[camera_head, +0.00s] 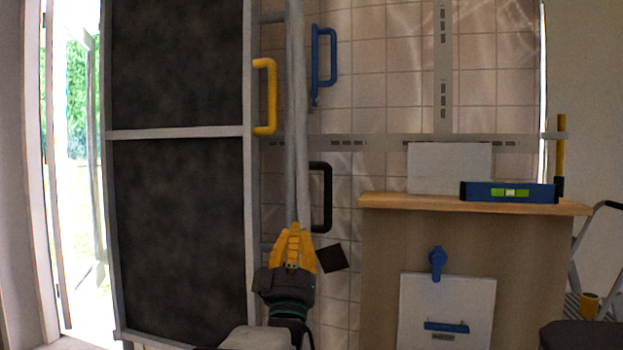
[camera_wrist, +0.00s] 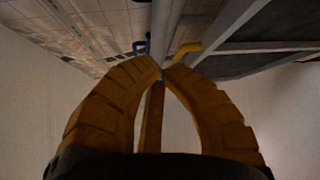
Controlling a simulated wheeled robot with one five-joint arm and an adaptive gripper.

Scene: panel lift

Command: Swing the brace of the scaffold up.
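The scaffold is a tall grey metal frame (camera_head: 249,190) with dark panels; it also shows at the upper right in the wrist view (camera_wrist: 225,35). Long grey tubes (camera_head: 297,120) run nearly upright beside it, and I cannot tell for sure which is the brace. A grey tube (camera_wrist: 168,35) also runs down to my fingertips in the wrist view. My gripper (camera_head: 293,228) is at the lower part of the tubes. Its orange fingers come almost together in the wrist view (camera_wrist: 163,71), with no wide gap. Whether the tips touch the tube is hidden.
A yellow handle (camera_head: 270,95), a blue handle (camera_head: 323,57) and a black handle (camera_head: 321,197) are near the tubes. A wooden cabinet (camera_head: 380,250) with a blue level (camera_head: 508,192) on top stands at right. A bright opening (camera_head: 75,200) is at far left.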

